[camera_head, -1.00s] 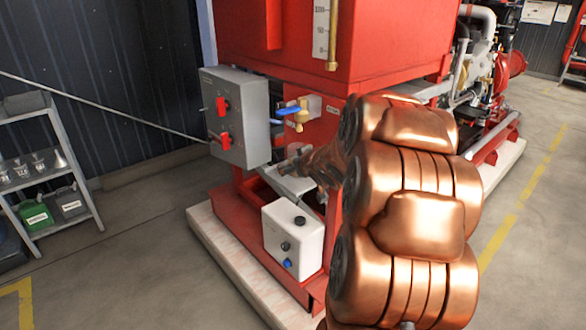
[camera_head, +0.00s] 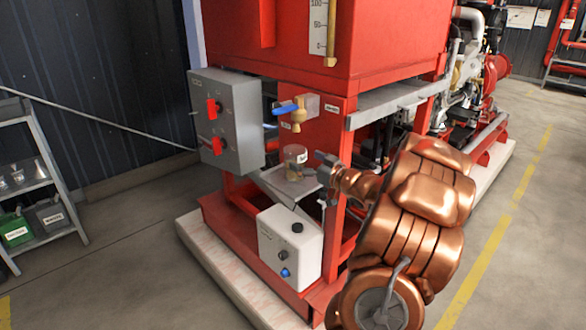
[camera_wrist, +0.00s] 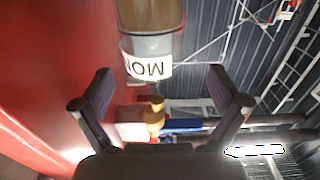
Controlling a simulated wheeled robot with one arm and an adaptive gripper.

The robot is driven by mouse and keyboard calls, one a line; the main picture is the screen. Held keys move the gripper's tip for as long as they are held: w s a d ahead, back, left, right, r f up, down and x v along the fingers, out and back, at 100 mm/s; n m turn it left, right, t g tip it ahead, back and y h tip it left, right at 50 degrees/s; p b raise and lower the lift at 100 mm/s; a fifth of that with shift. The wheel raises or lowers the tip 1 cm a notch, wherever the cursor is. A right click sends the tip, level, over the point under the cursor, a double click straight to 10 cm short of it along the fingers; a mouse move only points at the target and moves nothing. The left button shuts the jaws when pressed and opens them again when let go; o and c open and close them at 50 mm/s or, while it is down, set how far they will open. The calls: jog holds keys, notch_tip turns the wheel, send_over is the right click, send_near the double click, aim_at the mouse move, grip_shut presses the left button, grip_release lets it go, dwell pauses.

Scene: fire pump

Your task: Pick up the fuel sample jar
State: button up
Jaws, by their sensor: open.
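The fuel sample jar (camera_head: 295,159) is a small clear jar with a label and amber contents at its bottom. It stands upright on a small grey shelf (camera_head: 275,188) below the brass valve (camera_head: 298,116) with a blue lever. My gripper (camera_head: 325,170) is just right of the jar, apart from it. In the wrist view the jar (camera_wrist: 152,47) shows at the top with a white label, beyond the fingertips. My gripper (camera_wrist: 162,84) is open there, with nothing between its fingers.
A grey control box (camera_head: 226,120) with red handles is left of the jar. A white box (camera_head: 290,245) stands below the shelf. The red tank (camera_head: 330,40) is above. A rack (camera_head: 40,190) with containers stands at the far left. Open floor lies at right.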

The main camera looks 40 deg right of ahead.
aim_at(289, 149)
jog(key=w, duration=0.2)
jog(key=w+d, duration=0.1)
jog(key=w, duration=0.1)
jog(key=shift+w+r, duration=0.1)
jog(key=shift+r, duration=0.1)
jog(key=shift+w, duration=0.65)
grip_shut()
dwell(0.4)
